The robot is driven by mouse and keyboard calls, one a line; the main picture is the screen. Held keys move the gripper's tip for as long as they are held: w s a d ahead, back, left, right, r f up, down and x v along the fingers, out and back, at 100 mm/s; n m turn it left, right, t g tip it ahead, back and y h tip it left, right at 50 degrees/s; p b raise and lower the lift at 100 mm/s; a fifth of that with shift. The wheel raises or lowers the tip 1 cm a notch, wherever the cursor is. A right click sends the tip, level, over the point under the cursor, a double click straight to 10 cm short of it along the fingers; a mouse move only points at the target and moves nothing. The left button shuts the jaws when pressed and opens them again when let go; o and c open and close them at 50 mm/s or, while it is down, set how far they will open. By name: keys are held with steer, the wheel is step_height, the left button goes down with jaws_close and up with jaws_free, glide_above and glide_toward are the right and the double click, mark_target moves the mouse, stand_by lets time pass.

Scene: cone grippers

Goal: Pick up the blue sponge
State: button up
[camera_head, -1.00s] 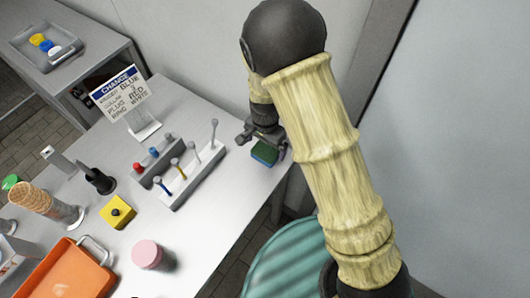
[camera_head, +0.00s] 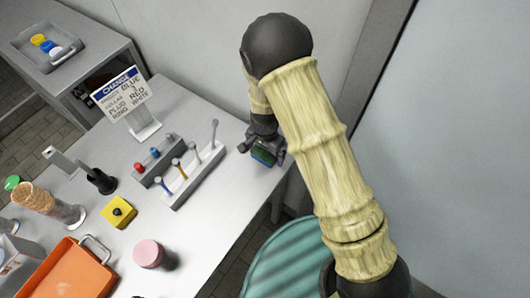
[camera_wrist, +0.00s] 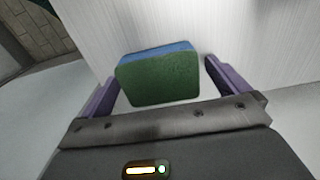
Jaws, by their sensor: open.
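The blue sponge (camera_wrist: 158,78) sits between the two purple fingers of my gripper (camera_wrist: 160,85) in the wrist view. Its near face is green and its far layer is blue. A gap shows between the sponge and the finger on each side. In the head view, my gripper (camera_head: 263,148) is low over the right end of the grey table, and the sponge (camera_head: 263,156) is partly hidden under it. My gripper is open.
A grey rack with coloured pegs (camera_head: 192,175) stands just left of my gripper. A sign (camera_head: 120,93) stands behind it. A yellow block (camera_head: 118,212), a pink cylinder (camera_head: 148,253) and an orange tray (camera_head: 66,275) are further left. The table's edge is close on the right.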

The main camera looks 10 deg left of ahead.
steer(key=shift+c, duration=0.4)
steer(key=c, duration=1)
step_height(320, 180, up, 10)
steer(key=shift+b, duration=0.3)
steer(key=shift+o, duration=1.2)
steer(key=shift+c, duration=0.4)
